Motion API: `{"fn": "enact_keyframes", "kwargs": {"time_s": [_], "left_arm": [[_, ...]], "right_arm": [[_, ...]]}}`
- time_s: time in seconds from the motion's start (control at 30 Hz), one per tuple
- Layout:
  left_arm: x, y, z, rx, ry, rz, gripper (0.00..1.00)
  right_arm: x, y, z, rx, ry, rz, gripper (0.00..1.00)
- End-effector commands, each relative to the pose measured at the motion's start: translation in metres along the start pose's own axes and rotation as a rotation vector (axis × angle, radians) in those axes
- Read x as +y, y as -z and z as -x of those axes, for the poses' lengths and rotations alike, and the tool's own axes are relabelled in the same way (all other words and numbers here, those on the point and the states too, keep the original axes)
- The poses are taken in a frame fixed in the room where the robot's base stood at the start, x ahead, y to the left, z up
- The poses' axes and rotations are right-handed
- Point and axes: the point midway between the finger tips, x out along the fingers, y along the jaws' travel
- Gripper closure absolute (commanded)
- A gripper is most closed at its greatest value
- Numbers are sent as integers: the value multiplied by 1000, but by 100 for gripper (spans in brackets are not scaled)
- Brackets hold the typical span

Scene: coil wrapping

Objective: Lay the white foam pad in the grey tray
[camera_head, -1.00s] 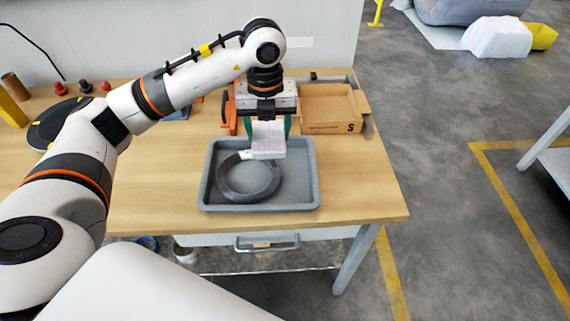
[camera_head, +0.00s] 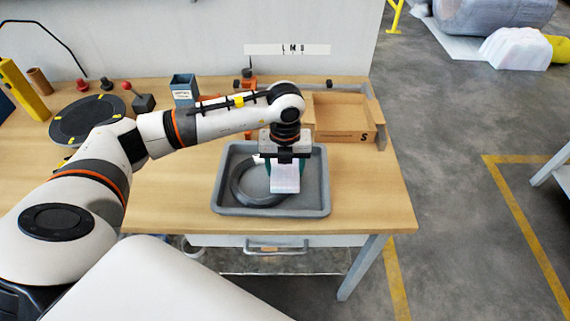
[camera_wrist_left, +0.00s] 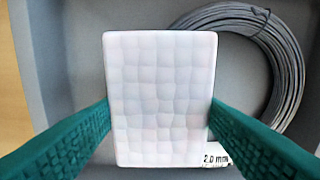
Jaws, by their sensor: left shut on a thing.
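The white foam pad (camera_head: 285,177) is held by my left gripper (camera_head: 285,165) over the right part of the grey tray (camera_head: 321,200). In the left wrist view the pad (camera_wrist_left: 160,98) sits between the two green fingers (camera_wrist_left: 160,110), which press on its sides. I cannot tell whether the pad's lower edge touches anything. A dark wire coil (camera_head: 243,186) lies in the tray, left of the pad and partly behind it. My right gripper is not in view.
An open cardboard box (camera_head: 342,122) stands behind the tray at the right. A blue-grey holder (camera_head: 184,88) and a dark round turntable (camera_head: 87,119) are at the back left. The table (camera_head: 375,200) is clear right of the tray.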

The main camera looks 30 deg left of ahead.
Motion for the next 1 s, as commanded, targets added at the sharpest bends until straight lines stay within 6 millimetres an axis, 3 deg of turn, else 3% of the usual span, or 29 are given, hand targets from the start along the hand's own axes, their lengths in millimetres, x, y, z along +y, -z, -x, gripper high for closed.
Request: {"fn": "enact_keyframes", "kwargs": {"time_s": [0.13,0.17,0.27,0.67,1.0], "left_arm": [[0,0,-4,0,0,0,59],[0,0,-2,0,0,0,33],[0,0,-2,0,0,0,16],[0,0,5,2,0,0,16],[0,1,72,5,-3,-2,16]], "right_arm": [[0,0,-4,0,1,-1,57],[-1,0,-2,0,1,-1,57],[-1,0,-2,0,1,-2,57],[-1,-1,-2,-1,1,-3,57],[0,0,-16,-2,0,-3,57]]}}
